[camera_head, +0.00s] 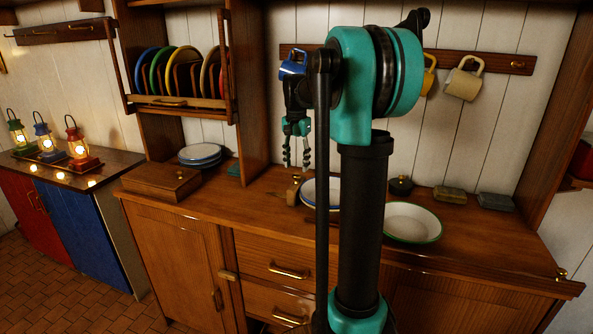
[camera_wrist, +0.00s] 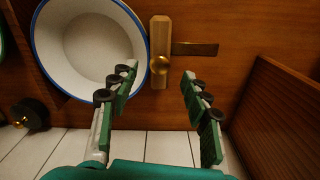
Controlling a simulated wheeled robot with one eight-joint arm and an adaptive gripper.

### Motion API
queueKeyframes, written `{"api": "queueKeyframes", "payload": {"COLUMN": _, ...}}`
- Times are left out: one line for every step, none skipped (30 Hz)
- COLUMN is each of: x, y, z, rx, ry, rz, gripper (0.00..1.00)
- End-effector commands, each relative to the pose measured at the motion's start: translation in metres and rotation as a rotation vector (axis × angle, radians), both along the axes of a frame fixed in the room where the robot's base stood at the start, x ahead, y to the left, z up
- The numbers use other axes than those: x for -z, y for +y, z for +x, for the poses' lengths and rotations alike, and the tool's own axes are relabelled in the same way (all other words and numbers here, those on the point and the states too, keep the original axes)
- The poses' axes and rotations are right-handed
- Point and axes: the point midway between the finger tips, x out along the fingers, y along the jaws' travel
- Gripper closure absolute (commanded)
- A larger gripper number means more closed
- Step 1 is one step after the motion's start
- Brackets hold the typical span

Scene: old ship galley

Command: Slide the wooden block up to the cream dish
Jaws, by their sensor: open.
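The wooden block (camera_head: 292,196) is small, pale and topped by a round brass knob. It stands on the counter just left of a cream dish with a blue rim (camera_head: 308,190), which my arm partly hides. In the wrist view the block (camera_wrist: 160,40) is right beside the dish (camera_wrist: 95,45); I cannot tell whether they touch. A second cream dish, green-rimmed (camera_head: 412,222), is right of my arm. My gripper (camera_head: 297,163) is open and empty above the counter by the block. In the wrist view its fingers (camera_wrist: 160,77) spread either side of the block's knob end.
A dark round pot (camera_head: 400,186) and two small tins (camera_head: 450,194) (camera_head: 495,201) stand toward the back right. A wooden box (camera_head: 161,181) and stacked plates (camera_head: 200,154) are at left. A flat brass strip (camera_wrist: 205,48) lies right of the block. Mugs (camera_head: 464,82) hang behind.

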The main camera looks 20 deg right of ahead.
Motion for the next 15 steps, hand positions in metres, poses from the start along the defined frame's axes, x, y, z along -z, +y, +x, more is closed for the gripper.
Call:
{"api": "queueKeyframes", "payload": {"x": -0.011, "y": 0.000, "z": 0.000, "rx": 0.000, "ry": 0.000, "rz": 0.000, "gripper": 0.52}}
{"api": "queueKeyframes", "payload": {"x": -0.018, "y": 0.000, "z": 0.000, "rx": 0.000, "ry": 0.000, "rz": 0.000, "gripper": 0.52}}
{"api": "queueKeyframes", "payload": {"x": -0.026, "y": 0.000, "z": 0.000, "rx": 0.000, "ry": 0.000, "rz": 0.000, "gripper": 0.52}}
{"api": "queueKeyframes", "payload": {"x": -0.032, "y": 0.000, "z": 0.000, "rx": 0.000, "ry": 0.000, "rz": 0.000, "gripper": 0.52}}
{"api": "queueKeyframes", "payload": {"x": -0.038, "y": 0.000, "z": 0.000, "rx": 0.000, "ry": 0.000, "rz": 0.000, "gripper": 0.52}}
{"api": "queueKeyframes", "payload": {"x": -0.046, "y": 0.000, "z": 0.000, "rx": 0.000, "ry": 0.000, "rz": 0.000, "gripper": 0.52}}
{"api": "queueKeyframes", "payload": {"x": -0.051, "y": 0.000, "z": 0.000, "rx": 0.000, "ry": 0.000, "rz": 0.000, "gripper": 0.52}}
{"api": "queueKeyframes", "payload": {"x": -0.056, "y": 0.000, "z": 0.000, "rx": 0.000, "ry": 0.000, "rz": 0.000, "gripper": 0.52}}
{"api": "queueKeyframes", "payload": {"x": -0.063, "y": 0.000, "z": 0.000, "rx": 0.000, "ry": 0.000, "rz": 0.000, "gripper": 0.52}}
{"api": "queueKeyframes", "payload": {"x": -0.066, "y": 0.000, "z": 0.000, "rx": 0.000, "ry": 0.000, "rz": 0.000, "gripper": 0.52}}
{"api": "queueKeyframes", "payload": {"x": -0.070, "y": 0.000, "z": 0.000, "rx": 0.000, "ry": 0.000, "rz": 0.000, "gripper": 0.52}}
{"api": "queueKeyframes", "payload": {"x": -0.075, "y": 0.000, "z": 0.000, "rx": 0.000, "ry": 0.000, "rz": 0.000, "gripper": 0.52}}
{"api": "queueKeyframes", "payload": {"x": -0.077, "y": 0.000, "z": 0.000, "rx": 0.000, "ry": 0.000, "rz": 0.000, "gripper": 0.52}}
{"api": "queueKeyframes", "payload": {"x": -0.079, "y": 0.000, "z": 0.000, "rx": 0.000, "ry": 0.000, "rz": 0.000, "gripper": 0.52}}
{"api": "queueKeyframes", "payload": {"x": -0.082, "y": 0.000, "z": 0.000, "rx": 0.000, "ry": 0.000, "rz": 0.000, "gripper": 0.52}}
